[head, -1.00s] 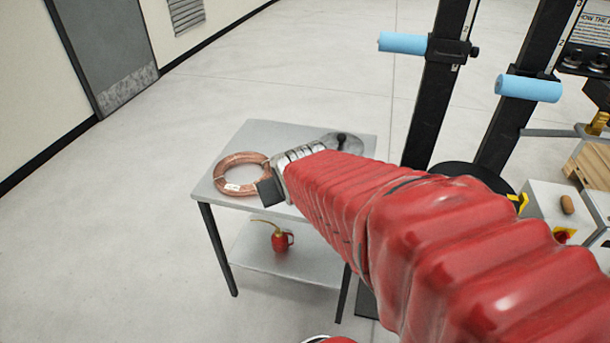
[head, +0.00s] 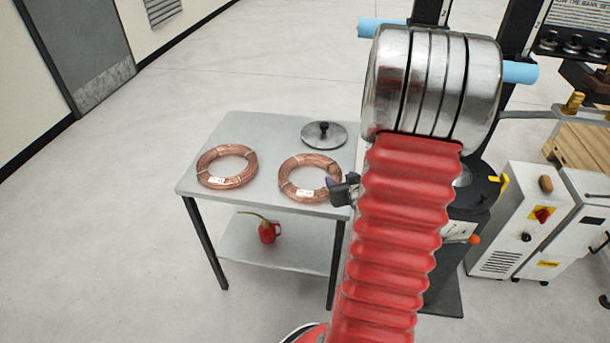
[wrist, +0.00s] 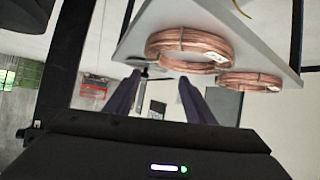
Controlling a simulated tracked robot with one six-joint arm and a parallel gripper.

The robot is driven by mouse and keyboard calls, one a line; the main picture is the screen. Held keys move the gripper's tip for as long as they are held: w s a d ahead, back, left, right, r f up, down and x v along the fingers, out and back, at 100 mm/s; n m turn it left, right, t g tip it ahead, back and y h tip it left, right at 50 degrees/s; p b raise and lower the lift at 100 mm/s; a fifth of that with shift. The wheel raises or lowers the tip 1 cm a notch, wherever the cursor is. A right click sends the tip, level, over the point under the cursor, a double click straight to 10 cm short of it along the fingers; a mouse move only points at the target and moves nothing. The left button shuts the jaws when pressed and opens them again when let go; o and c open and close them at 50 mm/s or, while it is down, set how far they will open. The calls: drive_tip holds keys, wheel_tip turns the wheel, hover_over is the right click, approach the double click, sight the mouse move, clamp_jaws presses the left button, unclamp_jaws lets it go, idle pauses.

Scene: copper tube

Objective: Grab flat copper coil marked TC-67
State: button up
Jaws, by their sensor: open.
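Two flat copper coils lie on a grey table (head: 262,195): a left coil (head: 206,171) and a right coil (head: 291,190). Each carries a white tag, too small to read, so I cannot tell which is TC-67. My gripper (head: 342,188) shows only in part at the right coil's right edge, mostly hidden behind my red arm; contact is unclear. In the wrist view, my gripper (wrist: 157,92) has its two purple fingers apart with nothing held. Beyond the fingers, one coil (wrist: 187,60) is nearly ahead and another coil (wrist: 250,87) lies to the right.
A grey disc with a black knob (head: 323,136) sits at the table's back right. A red oil can (head: 268,233) stands on the lower shelf. A dark post frame with blue rollers (head: 519,72) and white machine cabinets (head: 510,220) stand at right. Floor at left is clear.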

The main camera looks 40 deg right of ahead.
sight(339, 175)
drive_tip(key=shift+s+d+f+m+t, duration=0.4)
drive_tip(key=shift+s+d+f, duration=0.55)
drive_tip(key=shift+s+f, duration=0.25)
drive_tip(key=shift+w, duration=0.1)
drive_tip(key=x, duration=0.8)
drive_tip(key=shift+w+d, duration=0.1)
drive_tip(key=shift+x, duration=2.7)
drive_tip(key=shift+f, duration=0.1)
clamp_jaws()
